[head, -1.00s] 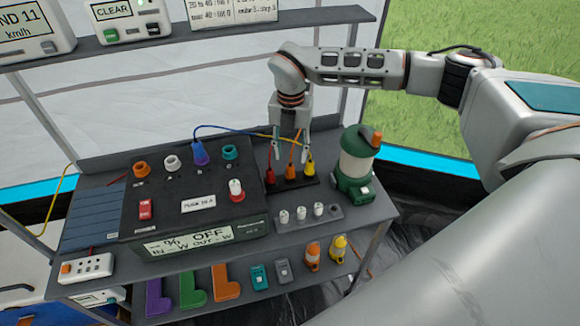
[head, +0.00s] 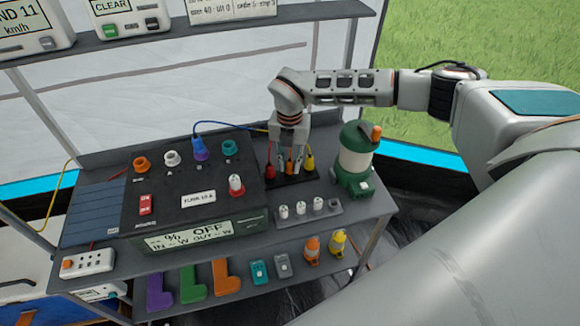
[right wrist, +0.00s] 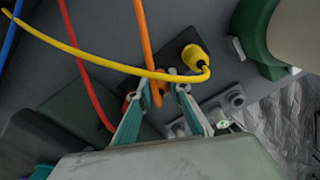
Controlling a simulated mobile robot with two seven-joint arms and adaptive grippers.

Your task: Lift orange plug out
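The orange plug (head: 290,167) stands upright in a small black strip (head: 299,179) on the bench, between a red plug (head: 269,171) and a yellow plug (head: 310,163). My right gripper (head: 289,166) points down with a finger on each side of the orange plug, closed in on it. In the right wrist view the orange plug (right wrist: 157,97) is between the two fingertips (right wrist: 158,86), with its orange cable (right wrist: 143,35) running up. The plug's lower part is hidden there. My left gripper is not in view.
A green lantern (head: 353,160) stands close to the right of the strip. The black power box (head: 150,215) is on the left. Small white pegs (head: 300,209) stand in front. In the right wrist view a yellow cable (right wrist: 90,63) crosses close above the fingers.

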